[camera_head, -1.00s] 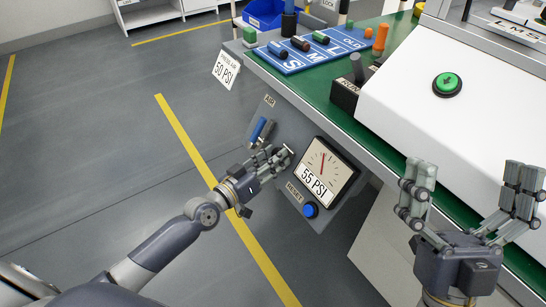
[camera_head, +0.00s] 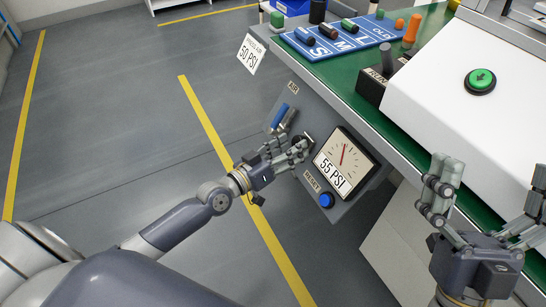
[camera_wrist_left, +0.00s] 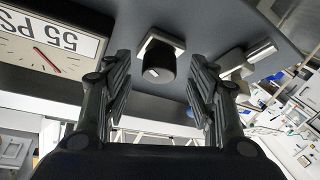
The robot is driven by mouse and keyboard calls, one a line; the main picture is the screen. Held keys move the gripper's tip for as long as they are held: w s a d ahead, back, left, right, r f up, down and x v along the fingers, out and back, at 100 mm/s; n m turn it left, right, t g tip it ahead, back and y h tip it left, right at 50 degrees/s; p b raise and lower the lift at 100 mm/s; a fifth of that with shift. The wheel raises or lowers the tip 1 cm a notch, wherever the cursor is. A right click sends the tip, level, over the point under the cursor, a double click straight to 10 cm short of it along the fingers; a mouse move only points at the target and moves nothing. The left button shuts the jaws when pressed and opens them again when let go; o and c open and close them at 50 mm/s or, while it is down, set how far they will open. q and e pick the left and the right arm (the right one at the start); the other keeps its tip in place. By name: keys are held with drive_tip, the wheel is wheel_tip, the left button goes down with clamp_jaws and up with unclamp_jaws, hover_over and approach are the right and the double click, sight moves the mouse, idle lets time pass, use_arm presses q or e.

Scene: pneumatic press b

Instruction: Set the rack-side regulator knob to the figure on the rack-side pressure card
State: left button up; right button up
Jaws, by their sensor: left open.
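The black regulator knob (camera_wrist_left: 157,68) sits on a pale square plate on the grey panel. My left gripper (camera_wrist_left: 160,60) is open, with one finger on each side of the knob. A gap shows on both sides, and the knob's face carries a pale mark. In the head view, the left gripper (camera_head: 294,148) reaches the panel from the left, its fingers partly covering the knob. The gauge (camera_head: 345,160) beside it reads 55 PSI. The pressure card (camera_head: 251,54) at the bench corner reads 50 PSI. My right gripper (camera_head: 488,205) is open and empty at lower right.
A blue air lever (camera_head: 280,116) is close above the left gripper. A blue reset button (camera_head: 326,200) lies below the gauge. The bench edge overhangs the panel. A white press housing with a green button (camera_head: 481,80) stands at right. The floor at left is clear.

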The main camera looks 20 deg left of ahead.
use_arm(q)
drive_tip(key=v, duration=1)
drive_tip(key=shift+s, duration=0.3)
drive_tip(key=shift+a, duration=0.1)
